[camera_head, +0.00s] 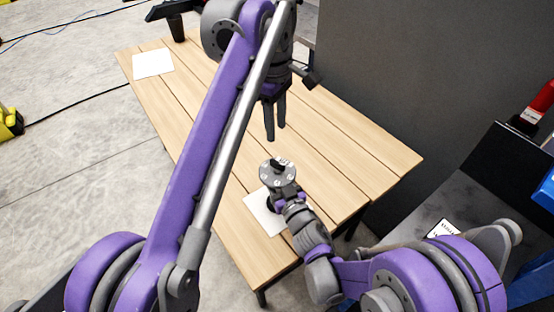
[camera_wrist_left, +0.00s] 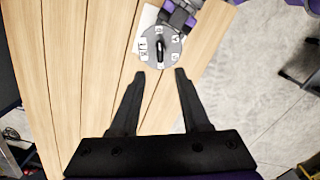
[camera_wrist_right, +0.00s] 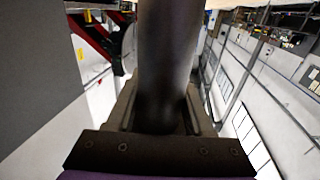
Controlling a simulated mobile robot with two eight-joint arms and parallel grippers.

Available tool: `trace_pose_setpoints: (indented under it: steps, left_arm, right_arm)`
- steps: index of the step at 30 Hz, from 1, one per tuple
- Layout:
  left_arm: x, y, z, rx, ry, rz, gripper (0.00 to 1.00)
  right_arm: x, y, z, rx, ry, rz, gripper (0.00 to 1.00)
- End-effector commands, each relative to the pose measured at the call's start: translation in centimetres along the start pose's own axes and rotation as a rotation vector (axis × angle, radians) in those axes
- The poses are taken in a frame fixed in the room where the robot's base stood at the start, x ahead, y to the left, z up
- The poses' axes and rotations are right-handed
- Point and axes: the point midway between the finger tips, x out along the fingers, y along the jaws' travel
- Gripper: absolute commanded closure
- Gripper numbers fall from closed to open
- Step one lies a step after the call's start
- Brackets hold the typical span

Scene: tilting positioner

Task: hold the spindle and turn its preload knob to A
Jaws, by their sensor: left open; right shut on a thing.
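The spindle shows as a round grey dial face (camera_head: 275,178) with several pale labels, too small to read. Its black preload knob (camera_head: 281,161) sits on top. In the left wrist view the knob (camera_wrist_left: 161,47) is a dark bar near the middle of the dial (camera_wrist_left: 151,58). My right gripper (camera_head: 284,194) is shut on the spindle, whose dark cylindrical body (camera_wrist_right: 166,60) stands between its fingers in the right wrist view. My left gripper (camera_head: 275,138) is open and empty, above and apart from the dial, fingers pointing down; its fingers (camera_wrist_left: 160,76) also show in the left wrist view.
The spindle is over a white sheet (camera_head: 258,216) on the slatted wooden table (camera_head: 350,160). Another white sheet (camera_head: 153,63) lies at the far left end, near a dark object (camera_head: 177,28). A grey wall (camera_head: 420,70) stands along the right side.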

Motion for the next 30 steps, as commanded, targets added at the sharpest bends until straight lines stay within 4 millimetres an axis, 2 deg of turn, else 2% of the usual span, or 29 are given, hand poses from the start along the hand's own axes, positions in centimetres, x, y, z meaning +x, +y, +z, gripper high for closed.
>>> trace_pose_setpoints:
  steps: [4,8,21,25,30]
  left_arm:
    - [0.3,0.2,0.3,0.053,0.036,-0.009,0.54]
    - [1.9,0.2,0.2,0.052,0.035,-0.009,0.54]
    - [9.7,0.1,0.0,0.051,0.033,-0.007,0.54]
    - [11.0,0.1,-0.1,0.051,0.033,-0.007,0.54]
    - [11.6,0.1,-0.1,0.051,0.032,-0.006,0.54]
  right_arm:
    - [0.0,0.1,0.0,0.0,-0.001,0.001,1.0]
    - [0.0,0.1,0.0,0.0,-0.001,0.001,1.0]
    - [0.0,0.1,0.0,0.0,0.0,0.001,1.0]
    - [0.0,0.1,0.0,0.0,0.0,0.001,1.0]
    - [0.0,0.1,0.0,0.0,0.0,0.001,1.0]
